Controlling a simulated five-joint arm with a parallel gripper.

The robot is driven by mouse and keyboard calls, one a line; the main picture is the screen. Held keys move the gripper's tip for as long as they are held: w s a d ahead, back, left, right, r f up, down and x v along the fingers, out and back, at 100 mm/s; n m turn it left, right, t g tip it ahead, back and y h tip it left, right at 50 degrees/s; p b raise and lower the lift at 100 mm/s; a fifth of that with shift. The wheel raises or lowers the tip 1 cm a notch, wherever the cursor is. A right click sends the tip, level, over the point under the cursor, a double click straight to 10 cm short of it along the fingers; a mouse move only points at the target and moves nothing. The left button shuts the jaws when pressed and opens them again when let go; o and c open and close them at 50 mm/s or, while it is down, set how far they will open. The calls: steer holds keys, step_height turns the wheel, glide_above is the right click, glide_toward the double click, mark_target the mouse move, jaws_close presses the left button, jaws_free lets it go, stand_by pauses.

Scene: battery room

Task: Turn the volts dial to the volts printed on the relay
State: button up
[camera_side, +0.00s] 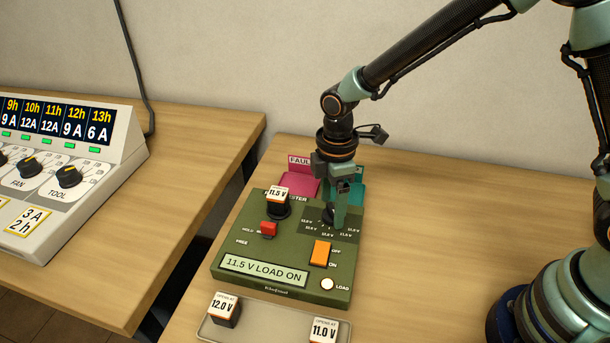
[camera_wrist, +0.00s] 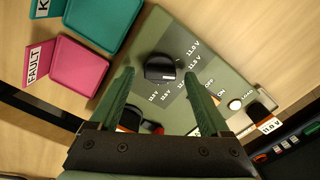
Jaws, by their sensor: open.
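The volts dial is a black knob (camera_wrist: 160,69) on the green tester (camera_side: 235,245), with several volt marks around it. Its pointer is too small to read surely. The tester's display (camera_side: 265,270) reads "11.5 V LOAD ON". A black relay (camera_side: 278,208) stands upright in the tester, its white label printed 11.5 V.
A red hold/free lever (camera_side: 268,229), an orange on/off switch (camera_side: 320,252) and a lit load lamp (camera_side: 327,284) are on the tester. A tray (camera_side: 270,329) in front holds 12.0 V and 11.0 V relays. Pink FAULT (camera_wrist: 78,66) and teal trays (camera_wrist: 103,18) lie behind.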

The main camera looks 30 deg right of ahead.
mark_target(333, 208)
step_height(333, 208, up, 12)
stand_by(0.5)
steer(key=s+d+r+m+t, duration=0.2)
steer(key=s+d+r+m, duration=0.1)
steer(key=s+d+m, duration=0.2)
steer(key=s+d+r+m+t, duration=0.3)
steer(key=s+d+r+m, duration=0.1)
steer(key=d+m, duration=0.6)
steer(key=shift+s+d+r+t, duration=0.15)
steer(key=shift+s+d+t, duration=0.2)
steer(key=shift+s, duration=0.15)
